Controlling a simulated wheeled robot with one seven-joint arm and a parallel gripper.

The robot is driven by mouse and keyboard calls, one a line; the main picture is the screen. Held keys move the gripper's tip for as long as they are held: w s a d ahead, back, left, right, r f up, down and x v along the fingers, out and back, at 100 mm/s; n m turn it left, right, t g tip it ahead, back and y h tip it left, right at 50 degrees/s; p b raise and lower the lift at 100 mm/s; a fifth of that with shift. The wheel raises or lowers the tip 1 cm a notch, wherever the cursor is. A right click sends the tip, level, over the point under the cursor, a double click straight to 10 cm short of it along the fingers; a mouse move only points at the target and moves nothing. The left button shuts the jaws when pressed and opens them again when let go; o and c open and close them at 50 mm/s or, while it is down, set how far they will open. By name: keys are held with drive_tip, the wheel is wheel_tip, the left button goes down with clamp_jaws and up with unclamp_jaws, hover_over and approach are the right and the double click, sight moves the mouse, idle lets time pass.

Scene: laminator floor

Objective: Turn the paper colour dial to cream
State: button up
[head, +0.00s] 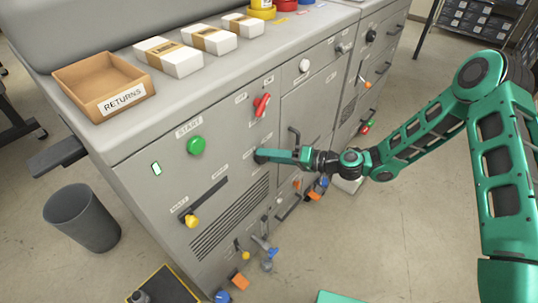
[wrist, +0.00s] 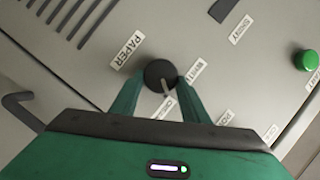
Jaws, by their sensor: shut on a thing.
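The paper colour dial (wrist: 156,70) is a dark round knob on the grey machine front, beside a label reading PAPER (wrist: 127,50). My gripper (wrist: 160,80) is shut on the dial, one green finger at each side of it. The dial's pale pointer line runs toward the bottom of the wrist view, near a small label (wrist: 168,106) that is partly hidden and hard to read. Another small label (wrist: 196,71) lies right of the dial. In the head view, my gripper (head: 266,156) reaches the machine front, and the dial is mostly hidden behind its fingertips.
A green START button (head: 196,145), a red handle (head: 262,104) and a yellow-knobbed slot lever (head: 191,220) share the panel. A returns tray (head: 90,72) and banded paper stacks stand on top. A grey bin (head: 80,218) stands on the floor at left.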

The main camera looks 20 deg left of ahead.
drive_tip(key=shift+w+d+f+m+y, duration=0.3)
drive_tip(key=shift+f+m, duration=0.15)
drive_tip(key=shift+m, duration=0.45)
drive_tip(key=o, duration=1.1)
drive_tip(key=shift+a, duration=0.1)
drive_tip(key=shift+c, duration=0.2)
drive_tip(key=shift+s+a+r+g, duration=0.1)
drive_tip(key=shift+g, duration=0.2)
drive_tip(key=d+r, duration=0.1)
drive_tip(key=d, duration=0.9)
drive_tip(key=shift+d+r, duration=0.15)
drive_tip(key=shift+d, duration=0.25)
drive_tip(key=shift+s, duration=0.1)
